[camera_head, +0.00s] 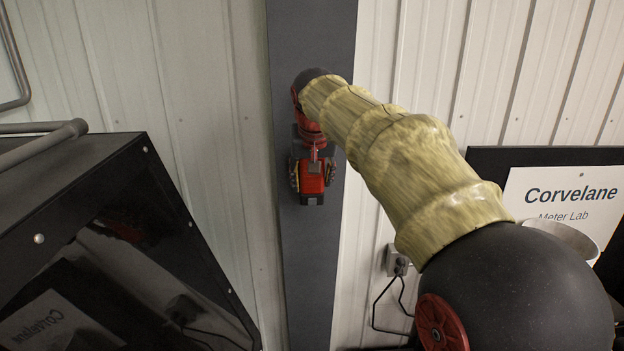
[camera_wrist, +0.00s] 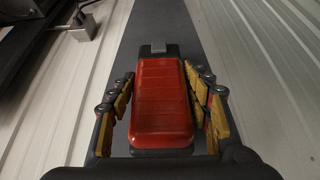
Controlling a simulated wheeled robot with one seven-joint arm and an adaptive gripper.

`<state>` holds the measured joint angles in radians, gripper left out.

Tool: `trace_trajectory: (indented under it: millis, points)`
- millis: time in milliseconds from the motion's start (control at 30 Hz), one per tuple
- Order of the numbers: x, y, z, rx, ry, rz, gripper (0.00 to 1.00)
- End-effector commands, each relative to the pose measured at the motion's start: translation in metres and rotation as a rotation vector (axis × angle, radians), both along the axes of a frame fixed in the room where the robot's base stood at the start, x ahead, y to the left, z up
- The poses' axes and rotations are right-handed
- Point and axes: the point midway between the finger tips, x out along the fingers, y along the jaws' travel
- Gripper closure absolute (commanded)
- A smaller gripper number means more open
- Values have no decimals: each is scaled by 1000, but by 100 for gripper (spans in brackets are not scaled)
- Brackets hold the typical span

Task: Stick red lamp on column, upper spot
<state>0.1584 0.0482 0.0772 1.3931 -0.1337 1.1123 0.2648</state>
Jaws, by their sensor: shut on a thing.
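The red lamp (camera_wrist: 160,95) is a ribbed red block on a dark base, with a small grey tab at its far end. In the wrist view it sits between the yellow-padded fingers of my gripper (camera_wrist: 161,100), which is shut on it. In the head view the lamp (camera_head: 313,178) and my gripper (camera_head: 314,172) are in front of the dark grey column (camera_head: 310,265). The column also runs behind the lamp in the wrist view (camera_wrist: 160,22). I cannot tell whether the lamp touches the column. My arm hides part of the column.
A dark glossy cabinet (camera_head: 110,250) with a grey pipe (camera_head: 45,147) stands at left. A Corvelane sign (camera_head: 570,198), a pale bowl (camera_head: 565,238) and a wall outlet with a cable (camera_head: 397,261) are at right. Pale ribbed wall (camera_head: 215,130) flanks the column.

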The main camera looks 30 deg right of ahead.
Motion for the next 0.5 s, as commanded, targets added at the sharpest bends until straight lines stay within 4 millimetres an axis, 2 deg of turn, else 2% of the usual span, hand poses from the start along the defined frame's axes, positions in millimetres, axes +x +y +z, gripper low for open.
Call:
trace_trajectory:
  millis: [500]
  points:
    - [5, -2, 2, 0, -1, 0, 79]
